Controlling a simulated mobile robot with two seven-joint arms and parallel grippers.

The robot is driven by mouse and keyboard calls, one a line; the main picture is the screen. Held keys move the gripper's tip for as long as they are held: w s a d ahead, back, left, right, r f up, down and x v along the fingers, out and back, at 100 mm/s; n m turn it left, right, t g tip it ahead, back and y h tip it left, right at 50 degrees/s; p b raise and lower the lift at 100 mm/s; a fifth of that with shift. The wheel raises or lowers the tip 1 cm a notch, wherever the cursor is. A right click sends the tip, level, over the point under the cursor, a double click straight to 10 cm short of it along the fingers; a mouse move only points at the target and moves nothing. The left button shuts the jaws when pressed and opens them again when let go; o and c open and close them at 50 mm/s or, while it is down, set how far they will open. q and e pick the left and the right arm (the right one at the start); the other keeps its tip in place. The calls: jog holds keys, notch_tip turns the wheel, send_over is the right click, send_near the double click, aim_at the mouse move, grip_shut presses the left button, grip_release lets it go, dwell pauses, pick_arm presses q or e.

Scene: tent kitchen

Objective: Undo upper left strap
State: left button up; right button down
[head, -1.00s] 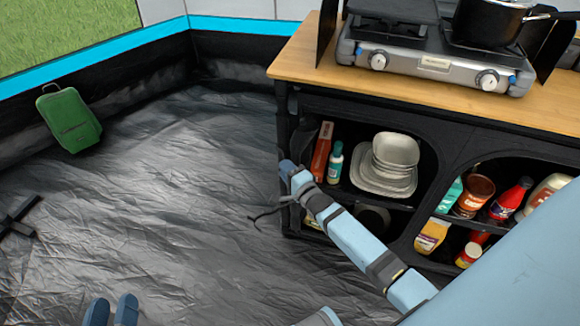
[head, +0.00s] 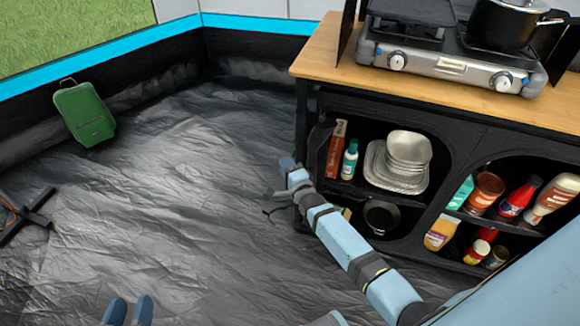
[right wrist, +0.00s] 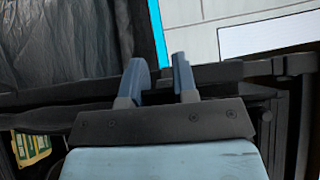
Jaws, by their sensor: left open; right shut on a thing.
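The black fabric cabinet (head: 300,125) stands at the right in the head view, with its left compartment open. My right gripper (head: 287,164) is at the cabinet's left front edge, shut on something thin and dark. This looks like the strap; the gripped part is too small to make out. A thin dark loose end (head: 272,211) hangs just below that gripper. In the right wrist view its two blue fingers (right wrist: 161,80) are apart, with a dark bar crossing behind them. My left gripper (head: 128,312) is open and empty at the bottom left, over the floor.
A wooden top (head: 320,62) carries a stove (head: 450,67) and a black pot (head: 503,25). Plates (head: 405,160), bottles and jars fill the shelves. A black crossed frame (head: 30,217) lies far left. The floor between is clear.

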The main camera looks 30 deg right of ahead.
pick_arm(q)
jog(key=shift+s+f, duration=0.15)
jog(key=shift+f, duration=0.1)
pick_arm(e)
jog(key=shift+w+d+r, duration=0.1)
jog(key=shift+w+r, duration=0.2)
jog(key=c, duration=1.2)
grip_release()
jog(key=o, duration=0.3)
jog(key=shift+f, duration=0.15)
pick_arm(q)
jog(key=shift+w+d+r, duration=0.1)
jog(key=shift+w+r, duration=0.05)
jog(key=shift+w, duration=0.05)
jog(key=shift+w+r, duration=0.1)
pick_arm(e)
jog(key=shift+s+f, duration=0.1)
pick_arm(q)
jog(key=f+g+p, duration=0.1)
jog(key=s+a+f+y+p, duration=0.1)
jog(key=f, duration=0.1)
jog(key=s+a+f+g+p, duration=0.1)
jog(key=shift+s+a+f+g, duration=0.1)
jog(key=shift+a+f+g, duration=0.05)
jog(key=shift+f+g, duration=0.15)
pick_arm(e)
jog(key=s, duration=1.3)
jog(key=shift+s, duration=0.35)
